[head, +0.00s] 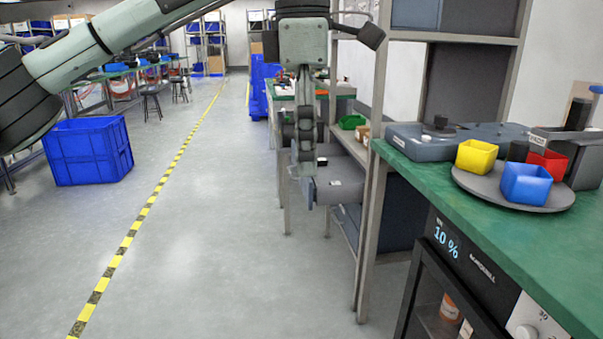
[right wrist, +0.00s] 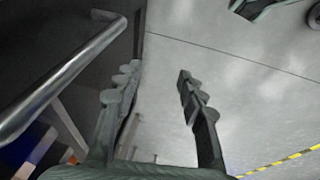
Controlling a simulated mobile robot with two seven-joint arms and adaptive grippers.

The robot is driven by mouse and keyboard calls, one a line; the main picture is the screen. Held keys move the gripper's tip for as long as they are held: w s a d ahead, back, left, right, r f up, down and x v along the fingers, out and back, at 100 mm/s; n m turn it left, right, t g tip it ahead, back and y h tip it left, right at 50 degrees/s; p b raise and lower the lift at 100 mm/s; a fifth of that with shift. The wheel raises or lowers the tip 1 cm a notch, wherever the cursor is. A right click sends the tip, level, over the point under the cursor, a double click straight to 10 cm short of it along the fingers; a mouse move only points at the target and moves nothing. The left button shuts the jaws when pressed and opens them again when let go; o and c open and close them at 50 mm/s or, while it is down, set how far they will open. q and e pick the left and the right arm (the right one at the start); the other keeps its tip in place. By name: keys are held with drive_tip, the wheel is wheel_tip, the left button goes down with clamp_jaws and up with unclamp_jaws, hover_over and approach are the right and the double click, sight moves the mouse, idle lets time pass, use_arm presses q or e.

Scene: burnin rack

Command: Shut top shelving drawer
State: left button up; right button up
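A dark shelving unit stands right of centre in the head view, with a grey post (head: 374,215). A grey drawer-like part (head: 340,187) with a small white label sticks out from its left side, partly hidden by my right gripper (head: 305,165). That gripper hangs downward beside it. In the right wrist view my right gripper (right wrist: 157,70) is open, with only floor showing between its fingers. A metal bar handle (right wrist: 65,80) on a dark front lies left of the fingers, apart from them in the picture. My left arm crosses the upper left of the head view; its gripper is out of view.
A green-topped bench (head: 480,205) at right carries a round grey tray (head: 470,184) with yellow, red and blue bins. A blue crate (head: 88,150) stands on the floor at left. The floor along the yellow-black tape (head: 150,212) is clear.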

use_arm(q)
drive_tip(key=shift+a+r, duration=0.2)
drive_tip(key=shift+a, duration=0.15)
